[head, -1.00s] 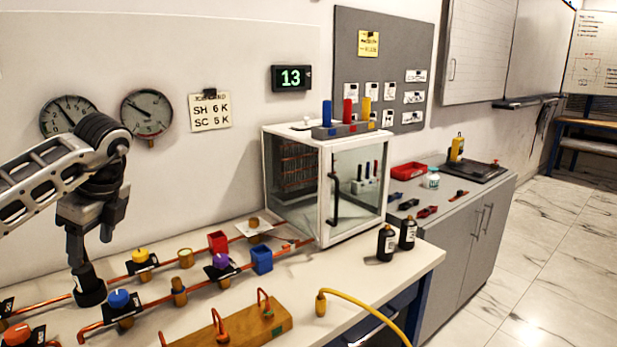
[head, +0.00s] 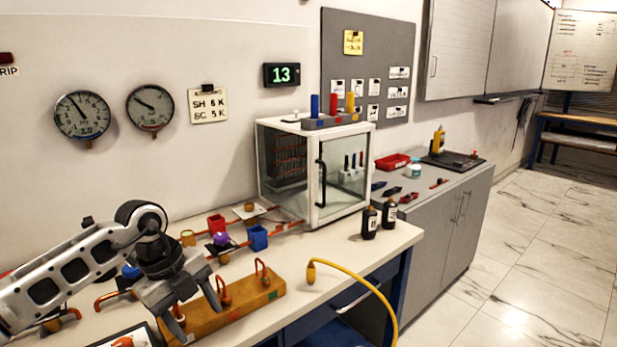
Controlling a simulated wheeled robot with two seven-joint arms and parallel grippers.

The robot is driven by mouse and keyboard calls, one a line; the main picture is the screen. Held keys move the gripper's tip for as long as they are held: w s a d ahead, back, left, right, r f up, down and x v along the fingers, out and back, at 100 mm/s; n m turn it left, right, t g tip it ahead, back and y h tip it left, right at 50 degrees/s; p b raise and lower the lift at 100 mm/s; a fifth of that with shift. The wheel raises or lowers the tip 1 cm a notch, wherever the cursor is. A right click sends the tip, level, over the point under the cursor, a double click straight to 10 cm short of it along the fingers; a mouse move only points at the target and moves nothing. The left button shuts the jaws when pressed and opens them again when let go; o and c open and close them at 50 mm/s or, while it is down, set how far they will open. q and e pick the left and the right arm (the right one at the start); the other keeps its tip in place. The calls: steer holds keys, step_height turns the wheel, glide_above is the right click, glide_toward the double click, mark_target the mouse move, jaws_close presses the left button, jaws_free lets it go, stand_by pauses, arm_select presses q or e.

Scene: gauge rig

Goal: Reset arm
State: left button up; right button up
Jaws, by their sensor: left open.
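My left gripper (head: 194,314) is open, with its fingers pointing down over the left part of the wooden block (head: 235,307). I see nothing held between its fingers; whether a finger touches the block I cannot tell. The block carries copper hooks (head: 262,271). My left arm hides much of the copper pipework behind it, and only a bit of a blue knob (head: 131,272) shows. A purple knob (head: 221,239), a red cup (head: 216,224) and a blue cup (head: 257,238) show on the pipes. My right gripper is not in view.
A glass cabinet (head: 322,180) stands at the bench's back. Two dark bottles (head: 369,223) stand near the right edge. A yellow hose (head: 362,283) arches over the front edge.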

arm_select(q)
steer(key=s+d+r+n+t+h, duration=0.1)
steer(key=s+d+t+h, duration=0.1)
steer(key=s+d+h, duration=0.5)
steer(key=s+d+r+n+t+h, duration=0.1)
steer(key=s+d+t+h, duration=0.1)
steer(key=d+h, duration=0.95)
steer(key=a+f+n+t+y, duration=0.65)
steer(key=n+t+y, duration=0.55)
steer(key=n, duration=0.3)
steer(key=s+a+f+n+g+y, duration=0.3)
steer(key=s+f, duration=0.3)
steer(key=f, duration=0.2)
steer(key=s+a+f+n+g+y, duration=0.3)
steer(key=s+a+f, duration=0.1)
steer(key=s+f, duration=0.3)
steer(key=shift+f+y, duration=0.35)
steer(key=shift+f, duration=0.1)
steer(key=shift+s, duration=0.1)
